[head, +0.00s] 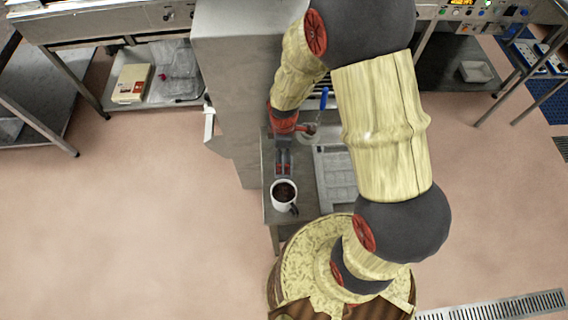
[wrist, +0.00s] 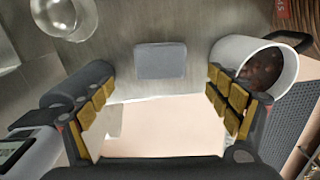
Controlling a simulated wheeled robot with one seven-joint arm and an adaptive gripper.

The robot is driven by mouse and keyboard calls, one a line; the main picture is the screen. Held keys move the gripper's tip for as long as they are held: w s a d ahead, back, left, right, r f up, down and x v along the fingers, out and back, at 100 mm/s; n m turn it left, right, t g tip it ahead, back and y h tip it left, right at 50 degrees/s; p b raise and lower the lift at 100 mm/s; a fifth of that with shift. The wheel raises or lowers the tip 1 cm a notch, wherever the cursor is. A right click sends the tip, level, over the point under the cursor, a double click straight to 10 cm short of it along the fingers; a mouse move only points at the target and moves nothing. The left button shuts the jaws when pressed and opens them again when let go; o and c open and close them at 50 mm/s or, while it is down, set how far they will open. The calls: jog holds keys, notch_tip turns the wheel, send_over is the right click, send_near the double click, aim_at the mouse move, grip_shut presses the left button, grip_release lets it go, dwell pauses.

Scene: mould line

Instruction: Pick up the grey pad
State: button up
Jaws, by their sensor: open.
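In the head view my gripper (head: 283,165) is over the narrow table, just behind the mug. I cannot make out the pad in the head view; my arm and gripper cover that area.
A white mug (head: 284,195) with dark contents stands close by; in the wrist view the mug (wrist: 255,65) is right beside my right finger. A clear glass vessel (wrist: 65,15) is at upper left. A compartmented tray (head: 335,178) lies right of my gripper. Open floor (head: 120,220) is left.

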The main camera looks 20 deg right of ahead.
notch_tip(320, 180, down, 7)
jog(key=shift+r, duration=0.1)
dwell(0.3)
jog(key=shift+c, duration=0.5)
jog(key=c, duration=0.9)
